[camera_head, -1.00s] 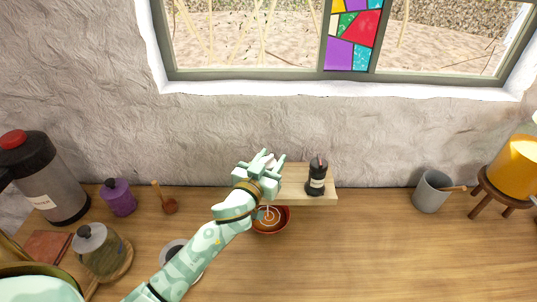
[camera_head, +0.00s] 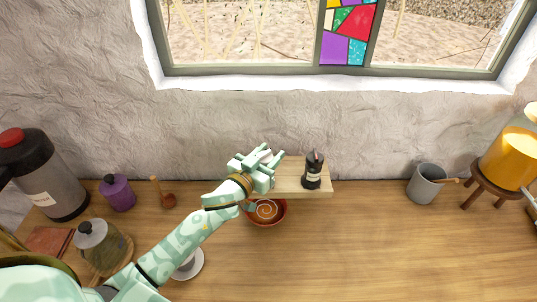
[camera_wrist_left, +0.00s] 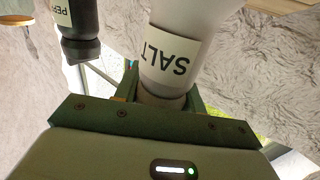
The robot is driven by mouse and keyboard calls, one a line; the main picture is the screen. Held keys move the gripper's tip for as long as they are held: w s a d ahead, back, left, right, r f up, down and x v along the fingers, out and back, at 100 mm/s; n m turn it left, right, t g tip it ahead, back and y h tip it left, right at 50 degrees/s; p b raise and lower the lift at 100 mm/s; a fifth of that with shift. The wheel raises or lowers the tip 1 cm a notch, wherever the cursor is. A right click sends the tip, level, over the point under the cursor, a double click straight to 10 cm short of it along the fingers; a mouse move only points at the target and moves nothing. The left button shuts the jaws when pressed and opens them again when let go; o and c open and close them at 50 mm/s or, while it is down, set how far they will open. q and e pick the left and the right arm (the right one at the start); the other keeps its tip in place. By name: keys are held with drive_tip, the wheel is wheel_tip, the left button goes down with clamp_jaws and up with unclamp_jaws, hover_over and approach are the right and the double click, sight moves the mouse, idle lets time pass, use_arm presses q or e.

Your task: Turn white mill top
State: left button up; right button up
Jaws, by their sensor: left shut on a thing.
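The white mill (camera_wrist_left: 178,60) carries a SALT label and shows upside down in the left wrist view. Its narrower top end (camera_wrist_left: 162,98) is between the fingers of my left gripper (camera_wrist_left: 160,100), which is shut on it. In the head view my left gripper (camera_head: 258,160) is over the left part of the small wooden shelf (camera_head: 290,180), and hides nearly all of the white mill. The black pepper mill (camera_head: 312,172) stands upright on the shelf to the right of the gripper, apart from it. It also shows in the left wrist view (camera_wrist_left: 78,25).
A red-brown bowl (camera_head: 266,221) sits just in front of the shelf, below my wrist. A white saucer (camera_head: 198,266) is partly behind my forearm. A purple jar (camera_head: 118,193) stands left, a grey mug (camera_head: 425,184) right. The counter's front middle is clear.

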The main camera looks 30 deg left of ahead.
idle(0.5)
use_arm(q)
drive_tip(key=o, duration=1)
drive_tip(key=s, duration=0.5)
drive_tip(key=s+a, duration=0.1)
drive_tip(key=s, duration=0.4)
drive_tip(key=s+a, duration=0.1)
drive_tip(key=s, duration=0.5)
drive_tip(key=shift+s+a+b, duration=0.1)
drive_tip(key=shift+a+b, duration=0.05)
drive_tip(key=shift+b, duration=0.2)
